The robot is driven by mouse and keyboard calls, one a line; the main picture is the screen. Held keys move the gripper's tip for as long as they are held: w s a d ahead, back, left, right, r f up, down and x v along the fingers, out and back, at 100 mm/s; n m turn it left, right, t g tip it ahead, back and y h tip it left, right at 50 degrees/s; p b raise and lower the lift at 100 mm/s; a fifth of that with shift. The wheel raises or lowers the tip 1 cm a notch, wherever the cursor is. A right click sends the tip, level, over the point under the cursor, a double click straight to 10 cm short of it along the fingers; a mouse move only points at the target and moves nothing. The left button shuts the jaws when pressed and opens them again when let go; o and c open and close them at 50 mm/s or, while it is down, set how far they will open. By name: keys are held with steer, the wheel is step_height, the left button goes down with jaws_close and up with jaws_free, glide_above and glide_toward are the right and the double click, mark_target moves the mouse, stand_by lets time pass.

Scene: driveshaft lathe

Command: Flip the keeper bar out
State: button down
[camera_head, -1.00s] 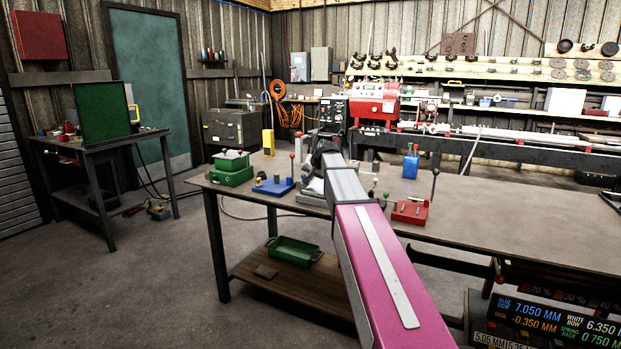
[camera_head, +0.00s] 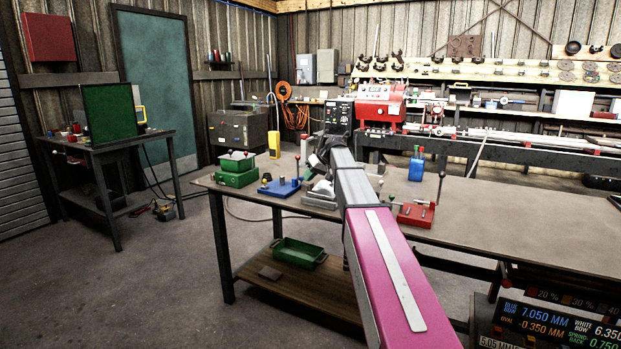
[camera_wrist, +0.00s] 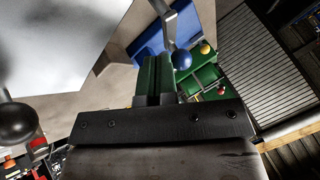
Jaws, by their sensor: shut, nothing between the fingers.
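My gripper (camera_head: 318,158) is over the near-left part of the workbench, close to the blue fixture (camera_head: 280,187) and the grey fixture (camera_head: 320,196). In the wrist view its dark green fingers (camera_wrist: 156,72) are together and empty. Just beyond their tips is a grey bar or lever (camera_wrist: 178,22) ending in a blue ball knob (camera_wrist: 182,60), above a blue plate (camera_wrist: 150,40). I cannot tell for certain whether this is the keeper bar. Whether the fingers touch the knob is unclear. My arm hides part of the grey fixture in the head view.
A green box (camera_head: 237,177) stands left of the blue fixture, and a red fixture (camera_head: 416,215) with an upright lever stands right of my arm. A blue holder (camera_head: 416,168) stands farther back. The bench top (camera_head: 500,215) is clear at right.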

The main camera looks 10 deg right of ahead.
steer(key=shift+s, duration=0.2)
steer(key=shift+s, duration=0.65)
steer(key=v, duration=1)
steer(key=shift+d+r, duration=0.25)
steer(key=shift+r, duration=0.05)
steer(key=shift+s, duration=0.15)
